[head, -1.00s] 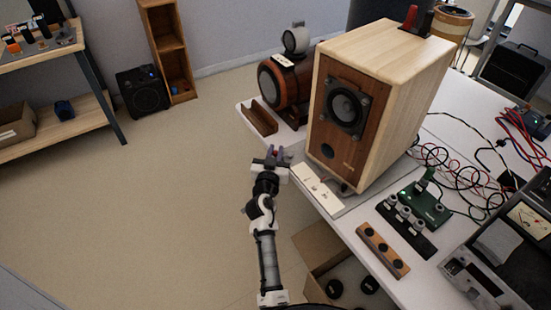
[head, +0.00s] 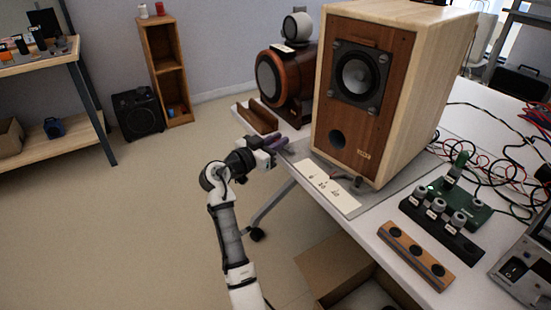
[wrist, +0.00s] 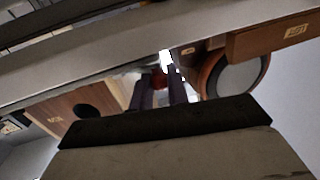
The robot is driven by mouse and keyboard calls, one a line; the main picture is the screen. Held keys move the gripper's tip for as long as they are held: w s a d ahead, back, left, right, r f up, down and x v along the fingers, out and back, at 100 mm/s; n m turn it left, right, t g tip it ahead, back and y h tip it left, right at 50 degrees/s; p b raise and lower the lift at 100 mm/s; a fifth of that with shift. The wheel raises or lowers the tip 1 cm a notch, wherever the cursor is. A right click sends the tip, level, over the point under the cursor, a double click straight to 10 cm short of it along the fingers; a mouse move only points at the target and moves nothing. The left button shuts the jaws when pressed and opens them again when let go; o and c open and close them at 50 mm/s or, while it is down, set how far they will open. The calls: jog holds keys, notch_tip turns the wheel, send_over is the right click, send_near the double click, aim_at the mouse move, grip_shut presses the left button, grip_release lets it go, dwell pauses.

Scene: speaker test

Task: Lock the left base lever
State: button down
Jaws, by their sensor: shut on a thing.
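The wooden speaker (head: 345,110) stands on a grey base plate (head: 405,190) on the white table. My gripper (head: 276,143) is at the table's left edge, by the speaker's front left lower corner. In the wrist view my gripper's dark fingers (wrist: 159,90) are shut on a small red-tipped part (wrist: 158,78), which looks like the left base lever. In the head view the fingers hide that lever, so its position cannot be told. A second, dark lever (head: 357,183) sits at the base's front right, apart from my gripper.
A white card (head: 328,185) lies before the speaker. A brown trough (head: 257,117) and a round brown speaker (head: 283,80) stand behind my gripper. A green board (head: 458,203), a knob strip (head: 440,220) and a wooden block with holes (head: 415,256) lie at right. Open floor is at left.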

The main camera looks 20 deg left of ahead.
jog(key=m+g+h+b, duration=0.1)
jog(key=h, duration=0.1)
jog(key=w+m+g+h+b, duration=0.1)
jog(key=b, duration=0.1)
jog(key=shift+w+d+f+m+h+b, duration=0.1)
jog(key=shift+d+f+m+h+b, duration=0.1)
jog(key=shift+m+h+b, duration=0.15)
jog(key=shift+w+d+r+m+g+h+b, duration=0.1)
jog(key=shift+w+m+g+h+b, duration=0.1)
jog(key=shift+m+g+h+b, duration=0.4)
jog(key=shift+w+d+r+m+g+h+b, duration=0.15)
jog(key=shift+m+g+h+b, duration=0.2)
jog(key=shift+m+g+h, duration=0.4)
jog(key=shift+w+d+f+m+g+h+b, duration=0.1)
jog(key=shift+w+m+g+h+b, duration=0.1)
jog(key=shift+m+g+h+b, duration=0.45)
jog(key=shift+g, duration=0.3)
jog(key=c, duration=1.4)
grip_release()
jog(key=shift+a, duration=0.1)
jog(key=v, duration=1.3)
jog(key=shift+s+a, duration=0.25)
jog(key=shift+r+n, duration=0.15)
jog(key=shift+n, duration=0.1)
